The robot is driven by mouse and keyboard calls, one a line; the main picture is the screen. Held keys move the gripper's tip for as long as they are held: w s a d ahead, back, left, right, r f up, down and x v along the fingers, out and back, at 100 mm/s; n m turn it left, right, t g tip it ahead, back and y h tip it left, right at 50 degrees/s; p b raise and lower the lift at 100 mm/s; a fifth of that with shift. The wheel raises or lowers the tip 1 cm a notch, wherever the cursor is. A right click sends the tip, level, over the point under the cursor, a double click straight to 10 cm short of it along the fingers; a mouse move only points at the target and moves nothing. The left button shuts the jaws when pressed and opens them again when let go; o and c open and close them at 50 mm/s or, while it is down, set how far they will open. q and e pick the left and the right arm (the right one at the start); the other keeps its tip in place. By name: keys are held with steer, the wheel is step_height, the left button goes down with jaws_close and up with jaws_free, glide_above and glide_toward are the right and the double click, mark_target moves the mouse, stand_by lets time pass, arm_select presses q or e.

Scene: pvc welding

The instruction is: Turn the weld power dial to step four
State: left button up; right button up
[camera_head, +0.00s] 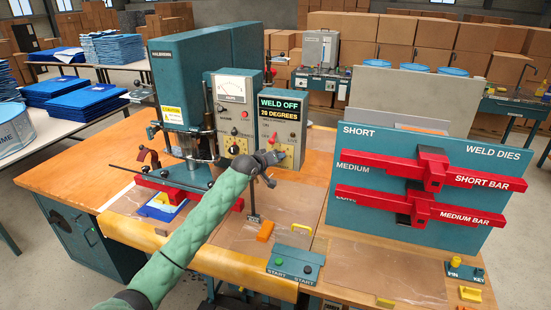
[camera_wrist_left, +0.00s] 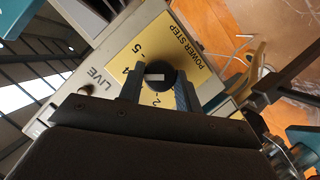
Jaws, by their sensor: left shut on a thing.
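The weld power dial (camera_wrist_left: 155,76) is a black round knob with a white mark, on a yellow plate lettered POWER STEP (camera_wrist_left: 190,58). In the left wrist view its mark lies roughly level across the picture; the step it points to I cannot tell for sure. The numerals 5 and 2 show, and others are partly covered by the fingers. My left gripper (camera_wrist_left: 156,90) is shut on the knob, one finger on each side. In the head view my left gripper (camera_head: 277,158) is at the front of the control box (camera_head: 283,107) and hides the dial. My right gripper is not in view.
The box display (camera_head: 282,106) reads WELD OFF with a degrees line. The teal welding press (camera_head: 195,80) stands left. A weld dies board (camera_head: 375,150) with red bars stands right. A start button box (camera_head: 295,264) and orange block (camera_head: 265,232) lie in front.

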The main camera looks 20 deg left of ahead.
arm_select(q)
steer(key=shift+f+m, duration=0.15)
steer(key=shift+m, duration=0.15)
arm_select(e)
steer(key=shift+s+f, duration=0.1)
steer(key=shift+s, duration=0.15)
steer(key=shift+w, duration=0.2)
arm_select(q)
steer(key=o, duration=1)
steer(key=b+v, duration=0.3)
steer(key=v, duration=0.4)
steer(key=shift+s, duration=0.4)
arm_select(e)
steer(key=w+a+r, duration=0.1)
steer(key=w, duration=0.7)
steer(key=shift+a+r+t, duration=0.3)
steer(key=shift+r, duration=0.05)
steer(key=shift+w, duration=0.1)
